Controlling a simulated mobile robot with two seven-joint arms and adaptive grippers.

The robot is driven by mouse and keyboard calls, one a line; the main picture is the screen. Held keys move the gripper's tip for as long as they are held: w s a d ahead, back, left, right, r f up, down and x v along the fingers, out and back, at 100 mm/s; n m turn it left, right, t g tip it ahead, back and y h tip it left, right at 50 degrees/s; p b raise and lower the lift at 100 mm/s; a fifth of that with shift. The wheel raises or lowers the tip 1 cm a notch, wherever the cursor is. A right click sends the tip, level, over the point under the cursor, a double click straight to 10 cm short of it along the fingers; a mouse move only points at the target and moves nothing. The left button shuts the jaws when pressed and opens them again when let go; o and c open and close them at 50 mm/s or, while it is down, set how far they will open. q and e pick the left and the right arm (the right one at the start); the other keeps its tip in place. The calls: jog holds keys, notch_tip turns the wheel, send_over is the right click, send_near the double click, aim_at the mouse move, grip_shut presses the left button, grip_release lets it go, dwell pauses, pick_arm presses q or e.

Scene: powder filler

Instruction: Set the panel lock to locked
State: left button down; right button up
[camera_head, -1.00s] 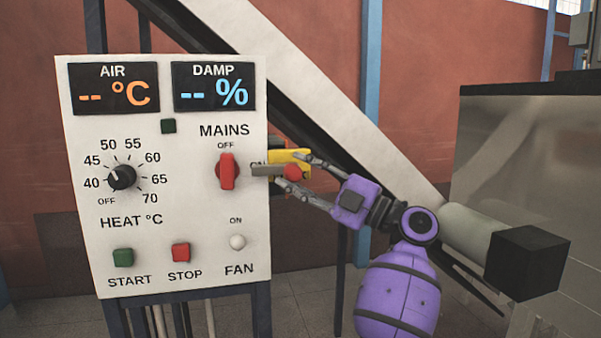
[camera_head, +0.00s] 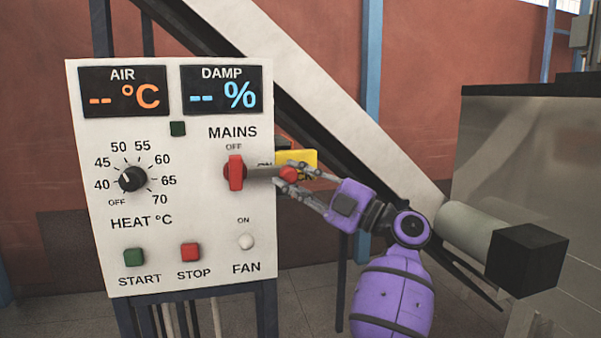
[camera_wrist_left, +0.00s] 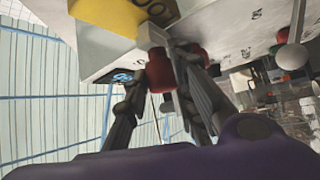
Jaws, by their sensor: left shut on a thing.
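The control panel (camera_head: 212,210) stands at left in the head view, with a red MAINS switch (camera_head: 235,172) upright under the OFF label. A grey lever (camera_head: 262,171) with a red knob (camera_head: 288,174) lies across the panel's right edge, in front of a yellow plate (camera_head: 309,158). I take this lever to be the panel lock; its locked and unlocked marks are not readable. My left gripper (camera_head: 294,178) is shut on the red knob. The left wrist view shows the red knob (camera_wrist_left: 159,72) between the fingers and the yellow plate (camera_wrist_left: 108,14) above. My right gripper is not in view.
The heat dial (camera_head: 132,179), green START button (camera_head: 135,257), red STOP button (camera_head: 190,252) and white FAN knob (camera_head: 247,241) are on the panel. A sloping pale beam (camera_head: 310,90) runs behind. A large metal box (camera_head: 530,150) stands at right.

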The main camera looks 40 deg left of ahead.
pick_arm(q)
jog(key=shift+s+a+r, duration=0.3)
jog(key=shift+s+r, duration=0.1)
jog(key=shift+w+d, duration=0.1)
jog(key=c, duration=1.8)
grip_release()
jog(key=shift+o, duration=0.9)
jog(key=shift+f, duration=0.1)
jog(key=v, duration=1.1)
jog(key=shift+d, duration=0.4)
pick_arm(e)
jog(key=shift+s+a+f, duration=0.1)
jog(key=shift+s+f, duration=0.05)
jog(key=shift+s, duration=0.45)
pick_arm(q)
jog(key=shift+f, duration=0.2)
